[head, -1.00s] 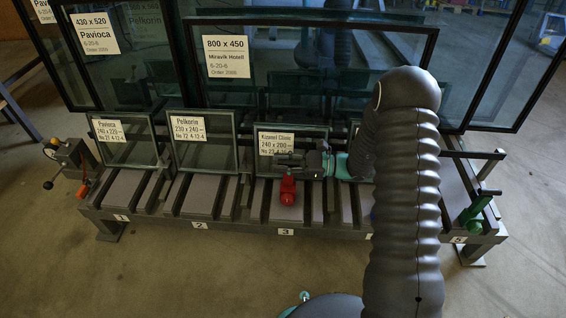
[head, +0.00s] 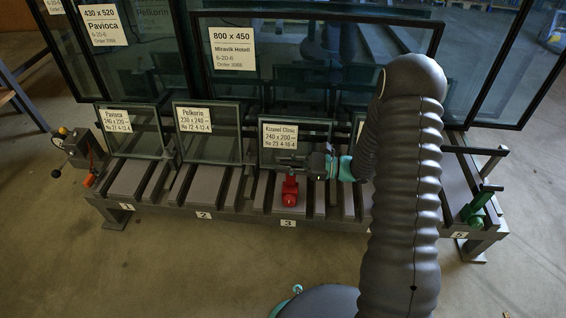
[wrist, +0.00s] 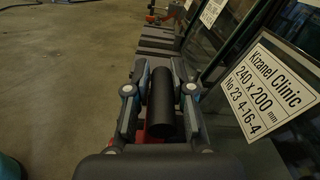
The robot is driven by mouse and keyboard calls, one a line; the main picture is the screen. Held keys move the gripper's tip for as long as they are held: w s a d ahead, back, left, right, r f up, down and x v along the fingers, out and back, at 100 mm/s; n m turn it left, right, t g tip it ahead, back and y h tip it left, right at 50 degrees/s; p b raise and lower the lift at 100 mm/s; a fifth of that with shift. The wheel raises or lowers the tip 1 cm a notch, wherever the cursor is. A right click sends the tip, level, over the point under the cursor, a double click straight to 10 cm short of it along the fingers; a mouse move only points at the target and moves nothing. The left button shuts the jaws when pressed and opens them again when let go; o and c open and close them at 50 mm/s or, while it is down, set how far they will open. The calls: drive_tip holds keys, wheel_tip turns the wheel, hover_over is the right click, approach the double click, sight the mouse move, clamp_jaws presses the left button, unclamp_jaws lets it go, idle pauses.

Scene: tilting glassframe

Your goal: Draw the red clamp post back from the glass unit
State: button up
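The red clamp post (head: 289,188) stands in front of the small glass unit (head: 315,133) labelled Kizanel Clinic, at bay 3 of the rack. A strip of floor bed shows between post and glass. My gripper (head: 291,163) reaches in from the right at the top of the post. In the wrist view my gripper (wrist: 161,85) has a finger on each side of the post's black round bar (wrist: 162,105) and appears closed on it. A bit of the red post (wrist: 143,135) shows below. The glass unit's label (wrist: 268,88) is close on the right.
The rack (head: 245,217) holds other small glass units, such as the Pelkorin pane (head: 215,150), with large panes (head: 300,45) behind. A green clamp post (head: 478,205) stands at the right end. The floor in front (head: 170,270) is clear.

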drive_tip(key=o, duration=0.3)
wheel_tip(320, 180, up, 10)
idle(0.7)
